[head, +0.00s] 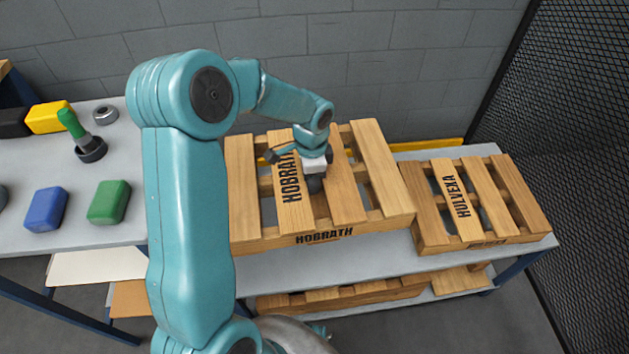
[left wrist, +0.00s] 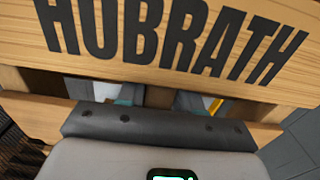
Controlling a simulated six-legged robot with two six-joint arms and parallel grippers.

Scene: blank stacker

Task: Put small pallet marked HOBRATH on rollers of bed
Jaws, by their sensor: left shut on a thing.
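The small wooden pallet marked HOBRATH (head: 345,197) is in the middle of the head view, with its name on a top slat and on its front edge. My left gripper (head: 314,183) is over its middle and shut on it. In the left wrist view the HOBRATH slat (left wrist: 170,40) fills the top, close to the dark gripper pad (left wrist: 155,130). The fingertips' contact is hidden. I cannot tell whether the pallet rests on the grey surface (head: 330,265) below or hangs just above it. No rollers can be made out. My right gripper is not in view.
A pallet marked HULVEXA (head: 490,205) stands close on the right. Another pallet (head: 345,295) lies on the shelf below. A bench (head: 70,175) at left holds coloured blocks and a green-handled stamp (head: 80,135). A block wall is behind and dark mesh (head: 570,130) at right.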

